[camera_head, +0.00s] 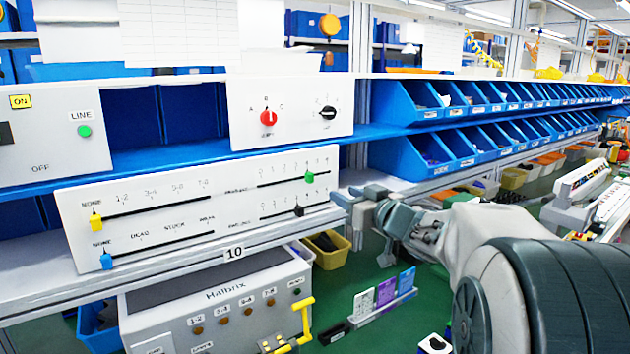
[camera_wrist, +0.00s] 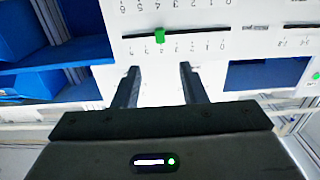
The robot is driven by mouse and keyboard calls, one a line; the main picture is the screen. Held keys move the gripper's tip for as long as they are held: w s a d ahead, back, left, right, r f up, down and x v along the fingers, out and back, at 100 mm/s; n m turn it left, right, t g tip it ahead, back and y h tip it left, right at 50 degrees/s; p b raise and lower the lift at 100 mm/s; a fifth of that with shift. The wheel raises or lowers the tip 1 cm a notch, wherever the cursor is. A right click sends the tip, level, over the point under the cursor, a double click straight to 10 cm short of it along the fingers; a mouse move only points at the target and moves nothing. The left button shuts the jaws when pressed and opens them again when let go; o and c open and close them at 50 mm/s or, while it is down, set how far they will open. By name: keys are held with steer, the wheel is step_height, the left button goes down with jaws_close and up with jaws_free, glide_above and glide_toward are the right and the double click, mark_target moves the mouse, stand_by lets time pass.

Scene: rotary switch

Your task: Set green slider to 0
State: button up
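The green slider (camera_head: 309,177) sits on the upper right track of the white slider panel (camera_head: 140,226), toward the track's right, high-number end. It also shows in the wrist view (camera_wrist: 159,36), where the panel appears upside down and the small digits are hard to read exactly. My gripper (camera_head: 358,194) is just right of the panel's right end in the head view. In the wrist view my gripper (camera_wrist: 159,68) is open and empty, its two fingers apart. The green slider lies beyond the fingertips, in line with the gap, and no contact shows.
A black slider (camera_head: 299,210) sits on the track below the green one. Yellow (camera_head: 95,221) and blue (camera_head: 106,261) sliders are at the panel's left. The knob panel (camera_head: 290,108) stands on the shelf above. Blue bins (camera_head: 415,157) are at the right.

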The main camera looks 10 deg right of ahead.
mark_target(312, 178)
steer(key=p+x, duration=0.1)
steer(key=x, duration=1.1)
steer(key=shift+w+a+p, duration=0.1)
steer(key=shift+w+p, duration=0.2)
steer(key=shift+p, duration=0.05)
jaws_close()
